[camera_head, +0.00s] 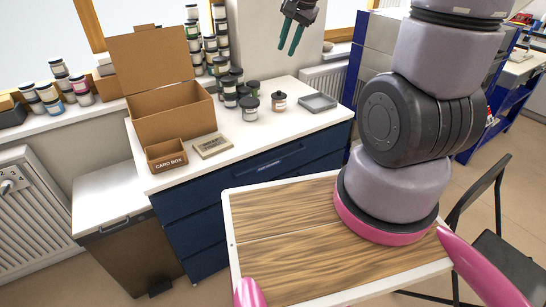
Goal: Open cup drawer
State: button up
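A dark blue drawer cabinet (195,230) stands under a white worktop, with its visible drawer fronts shut. The top drawer (215,188) has a long recessed handle (268,162) with a small label too small to read, so I cannot tell which drawer is the cup drawer. The lower fronts are partly hidden by the wooden board in the foreground. My gripper (287,50) is at the top of the view, above the back of the worktop and well apart from the drawers. Its two green fingers are apart, with nothing between them.
On the worktop (290,130) stand an open cardboard box (175,112), a small card box (166,155), several jars (250,108) and a grey tray (318,102). A wood-topped board (285,235) lies in front of the cabinet. A black chair (495,255) is at right, a bin (130,255) at left.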

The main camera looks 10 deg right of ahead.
jog(key=w+a+f+m+g, duration=0.1)
jog(key=w+f, duration=0.1)
jog(key=f, duration=0.5)
jog(key=w+a+f+m, duration=0.1)
jog(key=w+f+m, duration=0.1)
jog(key=f, duration=0.5)
jog(key=m+g+h, duration=0.1)
jog(key=m+g, duration=0.1)
jog(key=m, duration=0.1)
send_near(272, 161)
jog(key=f, duration=0.5)
jog(key=w+f, duration=0.1)
jog(key=f, duration=0.1)
jog(key=shift+w+a+f, duration=0.15)
jog(key=shift+a+f, duration=0.05)
jog(key=shift+f, duration=0.15)
grip_shut()
